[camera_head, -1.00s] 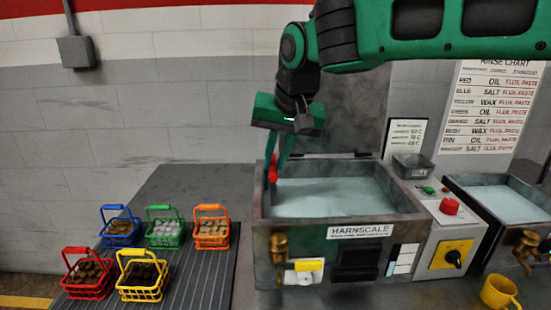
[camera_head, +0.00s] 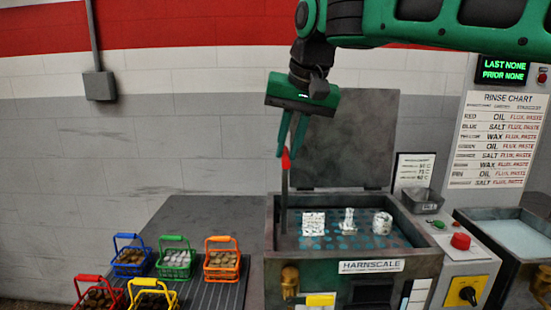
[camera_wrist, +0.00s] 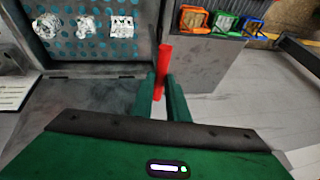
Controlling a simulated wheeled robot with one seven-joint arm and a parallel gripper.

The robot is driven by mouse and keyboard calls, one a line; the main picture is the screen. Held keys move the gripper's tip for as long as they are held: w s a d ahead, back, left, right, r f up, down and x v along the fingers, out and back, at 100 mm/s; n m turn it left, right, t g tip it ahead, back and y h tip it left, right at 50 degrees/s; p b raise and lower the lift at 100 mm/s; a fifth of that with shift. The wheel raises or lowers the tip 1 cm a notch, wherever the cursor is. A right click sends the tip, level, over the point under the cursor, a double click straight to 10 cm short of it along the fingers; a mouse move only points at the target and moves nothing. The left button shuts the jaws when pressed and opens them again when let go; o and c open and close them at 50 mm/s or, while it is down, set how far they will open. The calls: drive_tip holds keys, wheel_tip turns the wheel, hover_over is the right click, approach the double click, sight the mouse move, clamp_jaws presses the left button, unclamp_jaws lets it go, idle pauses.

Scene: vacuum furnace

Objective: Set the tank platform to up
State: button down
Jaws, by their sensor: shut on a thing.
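The tank (camera_head: 340,266) labelled HARNSCALE stands at the centre of the head view with its lid open behind it. Its perforated blue platform (camera_head: 345,241) shows near the top of the tank, with three whitish parts standing on it. The platform also shows in the wrist view (camera_wrist: 89,46). A lever with a red handle (camera_head: 286,158) stands upright on a dark rod at the tank's left side. My gripper (camera_head: 290,148) is shut on the red handle from above. In the wrist view the red handle (camera_wrist: 163,62) sits between my green fingertips (camera_wrist: 161,86).
Several coloured baskets with dark or light pieces stand on the ribbed mat at left, including a green basket (camera_head: 175,262). A control box with a red button (camera_head: 460,241) and a yellow switch plate (camera_head: 464,291) adjoins the tank. A second tank (camera_head: 510,235) stands at right.

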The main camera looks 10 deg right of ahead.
drive_tip(key=shift+w+r, duration=0.1)
drive_tip(key=shift+r, duration=0.25)
drive_tip(key=c, duration=1.7)
unclamp_jaws()
drive_tip(key=v, duration=1)
drive_tip(key=shift+s+d+r, duration=0.15)
drive_tip(key=shift+s, duration=0.1)
drive_tip(key=shift+s, duration=0.1)
